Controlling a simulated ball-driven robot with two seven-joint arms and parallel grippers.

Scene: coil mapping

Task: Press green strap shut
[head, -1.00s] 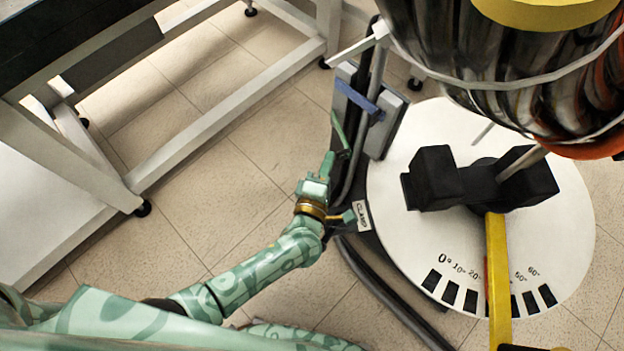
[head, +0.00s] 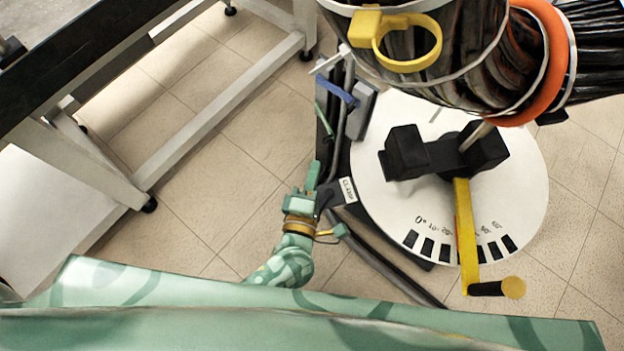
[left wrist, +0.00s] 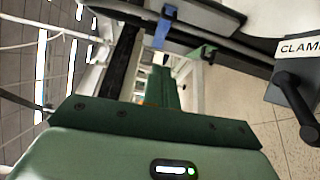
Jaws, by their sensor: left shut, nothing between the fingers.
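The green strap (head: 325,118) is a short, thin band standing out at the left side of the grey clamp block beside the white dial. It looks raised at a slant, and its lower end seems free. In the left wrist view the green strap (left wrist: 203,52) shows beyond and right of the fingers. My left gripper (head: 313,168) is shut and empty, just below the strap in the head view, with a small gap between them. In the left wrist view the shut fingers (left wrist: 163,80) point toward the straps. My right gripper is not in view.
A blue strap (head: 338,91) crosses the grey block above the green one. A dark CLAMP-labelled part (head: 349,190) sits close right of my gripper. The white dial (head: 385,215), yellow crank (head: 466,235) and large coil (head: 440,60) lie right. A white-framed table (head: 190,150) stands left; floor between is clear.

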